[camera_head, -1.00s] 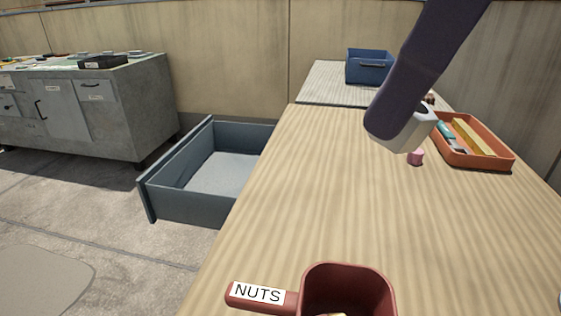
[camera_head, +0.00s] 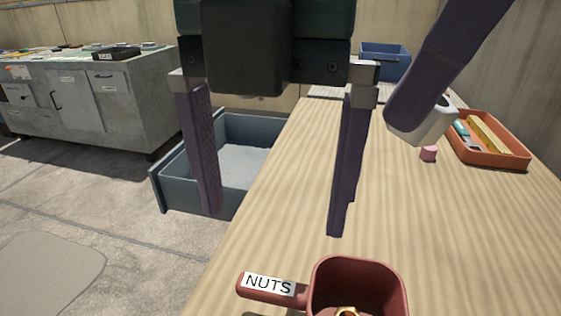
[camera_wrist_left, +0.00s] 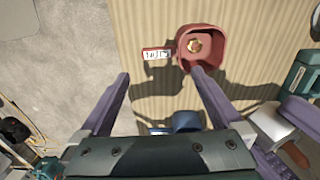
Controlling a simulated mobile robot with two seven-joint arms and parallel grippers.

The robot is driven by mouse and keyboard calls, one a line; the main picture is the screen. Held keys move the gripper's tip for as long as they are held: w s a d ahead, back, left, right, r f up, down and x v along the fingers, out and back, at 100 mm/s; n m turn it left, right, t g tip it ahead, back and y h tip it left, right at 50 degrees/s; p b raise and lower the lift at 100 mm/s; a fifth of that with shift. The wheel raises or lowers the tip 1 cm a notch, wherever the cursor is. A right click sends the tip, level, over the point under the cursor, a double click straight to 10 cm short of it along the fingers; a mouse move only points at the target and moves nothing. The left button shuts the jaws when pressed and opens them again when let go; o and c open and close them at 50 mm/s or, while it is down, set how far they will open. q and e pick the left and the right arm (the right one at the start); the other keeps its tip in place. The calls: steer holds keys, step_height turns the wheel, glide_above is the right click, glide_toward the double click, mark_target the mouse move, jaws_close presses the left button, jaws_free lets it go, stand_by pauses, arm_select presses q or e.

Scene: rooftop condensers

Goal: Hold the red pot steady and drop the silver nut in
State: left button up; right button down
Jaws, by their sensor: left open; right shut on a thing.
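The red pot (camera_head: 360,278) stands on the wooden table at the bottom of the head view, its handle labelled NUTS pointing left. A brass-coloured nut (camera_wrist_left: 195,45) lies inside the pot. My left gripper (camera_head: 272,222) is open and empty above the table's left edge, on the far side of the pot's handle. In the left wrist view the pot (camera_wrist_left: 218,48) and handle lie just past its fingertips.
An orange tray (camera_head: 497,160) with several items stands at the table's right. A small pink piece (camera_head: 429,153) lies left of it. A blue bin (camera_head: 398,62) is at the back. An open grey drawer (camera_head: 180,182) is left of the table. The middle of the tabletop is clear.

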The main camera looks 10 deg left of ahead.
mark_target(274, 285)
arm_select(q)
step_height(274, 285, down, 11)
steer(key=shift+r, duration=0.1)
steer(key=shift+c, duration=0.2)
steer(key=c, duration=1)
arm_select(e)
step_height(274, 285, down, 12)
stand_by(1.3)
steer(key=shift+r, duration=0.1)
steer(key=c, duration=0.5)
jaws_free()
